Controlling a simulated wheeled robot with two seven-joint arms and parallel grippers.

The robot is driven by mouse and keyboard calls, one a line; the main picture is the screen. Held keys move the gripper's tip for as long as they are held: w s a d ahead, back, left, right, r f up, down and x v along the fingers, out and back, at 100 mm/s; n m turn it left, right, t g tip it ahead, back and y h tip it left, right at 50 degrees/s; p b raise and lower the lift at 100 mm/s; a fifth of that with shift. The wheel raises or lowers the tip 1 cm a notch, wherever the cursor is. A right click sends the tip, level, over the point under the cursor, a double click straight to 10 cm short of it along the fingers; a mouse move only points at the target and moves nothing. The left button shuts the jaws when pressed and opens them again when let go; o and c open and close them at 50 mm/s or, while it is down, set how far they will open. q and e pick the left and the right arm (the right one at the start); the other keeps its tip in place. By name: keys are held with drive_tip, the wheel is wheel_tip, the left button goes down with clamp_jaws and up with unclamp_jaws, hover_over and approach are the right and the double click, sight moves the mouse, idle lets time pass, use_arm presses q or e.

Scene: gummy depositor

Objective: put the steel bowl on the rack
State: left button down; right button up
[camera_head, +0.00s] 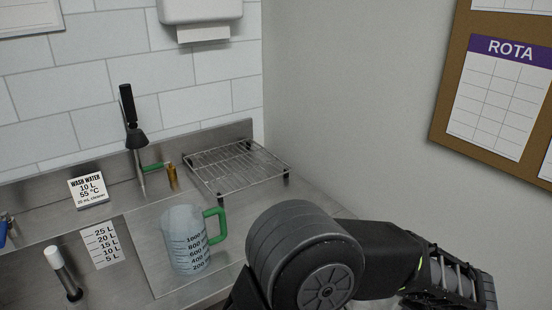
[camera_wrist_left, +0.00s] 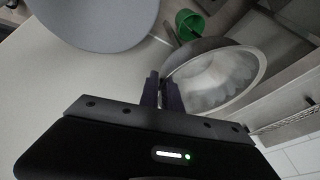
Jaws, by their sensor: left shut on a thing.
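The steel bowl (camera_wrist_left: 216,76) shows in the left wrist view, tilted, its pale, shiny inside facing the camera. My left gripper (camera_wrist_left: 162,88) is shut on it at the near side of its rim. In the head view I cannot make out the bowl or any fingertips; one of my arms covers the lower right. The rack (camera_head: 236,166) is a low wire rack on short dark feet in the back right corner of the steel counter. Its top is empty. My right gripper's fingers are not seen.
A clear measuring jug (camera_head: 188,240) with a green handle stands in front of the rack. A tap (camera_head: 131,120) rises to its left, and a wash water sign (camera_head: 88,191) stands beyond. The tiled wall and grey side wall close off the corner.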

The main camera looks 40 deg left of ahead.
use_arm(q)
drive_tip(key=shift+w, duration=0.35)
drive_tip(key=shift+a, duration=0.1)
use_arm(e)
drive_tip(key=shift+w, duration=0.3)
use_arm(q)
drive_tip(key=shift+s, duration=0.15)
drive_tip(key=shift+r, duration=0.1)
